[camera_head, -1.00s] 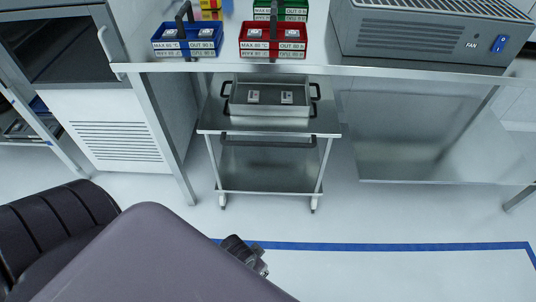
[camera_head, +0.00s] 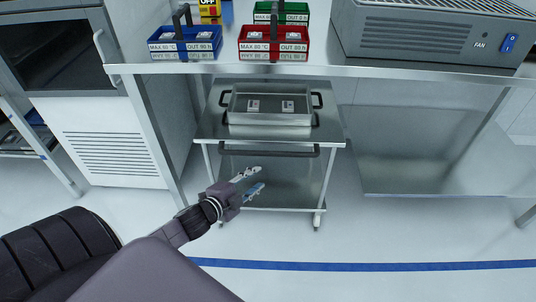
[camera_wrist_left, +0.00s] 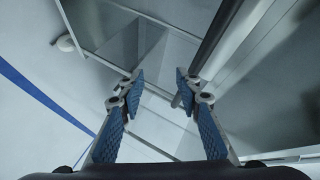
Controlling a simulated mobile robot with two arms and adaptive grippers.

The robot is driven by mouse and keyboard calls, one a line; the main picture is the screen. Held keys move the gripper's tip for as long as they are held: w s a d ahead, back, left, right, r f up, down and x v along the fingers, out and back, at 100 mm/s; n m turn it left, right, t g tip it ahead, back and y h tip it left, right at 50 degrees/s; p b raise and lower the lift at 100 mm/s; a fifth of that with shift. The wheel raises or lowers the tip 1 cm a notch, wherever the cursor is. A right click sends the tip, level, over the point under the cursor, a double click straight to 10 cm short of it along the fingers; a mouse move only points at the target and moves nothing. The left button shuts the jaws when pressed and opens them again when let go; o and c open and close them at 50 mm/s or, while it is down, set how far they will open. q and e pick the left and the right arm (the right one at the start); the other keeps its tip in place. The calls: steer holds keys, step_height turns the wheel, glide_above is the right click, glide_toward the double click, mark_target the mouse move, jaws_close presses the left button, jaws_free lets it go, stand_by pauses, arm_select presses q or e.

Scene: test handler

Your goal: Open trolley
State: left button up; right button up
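The trolley (camera_head: 207,128) is a steel cart with two shelves, standing under the front edge of the bench in the head view. A black handle bar (camera_head: 268,153) runs across its front below the top shelf. My left gripper (camera_head: 259,180) is in front of the trolley, below and left of the handle's middle, apart from it. In the left wrist view its blue-padded fingers (camera_wrist_left: 158,82) are spread with nothing between them. A dark bar (camera_wrist_left: 216,38), which looks like the handle, lies above and right of the fingers. My right gripper is not in view.
A steel tray (camera_head: 269,119) with dark handles and small parts sits on the trolley's top shelf. The bench (camera_head: 330,71) above carries a blue box (camera_head: 184,49), a red box (camera_head: 273,49) and a grey fan unit (camera_head: 430,40). The floor in front is clear, with a blue line (camera_head: 350,266).

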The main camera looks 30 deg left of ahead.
mark_target(265, 155)
arm_select(q)
steer(key=w+r+m+h, duration=0.1)
steer(key=w+m, duration=0.1)
steer(key=w+a+r+m+t+h+b, duration=0.1)
steer(key=w+m, duration=0.1)
steer(key=w+a+r+m+h, duration=0.1)
steer(key=w, duration=0.1)
steer(key=shift+w+r+m+t+h, duration=0.15)
steer(key=shift+w+m+t+h, duration=0.15)
steer(key=shift+w+m+t, duration=0.1)
steer(key=shift+b+x, duration=0.4)
steer(key=shift+x, duration=0.5)
steer(key=shift+w+d, duration=0.2)
steer(key=shift+w, duration=0.25)
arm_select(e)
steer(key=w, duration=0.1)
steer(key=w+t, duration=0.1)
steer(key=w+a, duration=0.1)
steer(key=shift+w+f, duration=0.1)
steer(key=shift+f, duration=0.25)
arm_select(q)
steer(key=shift+c, duration=0.5)
jaws_close()
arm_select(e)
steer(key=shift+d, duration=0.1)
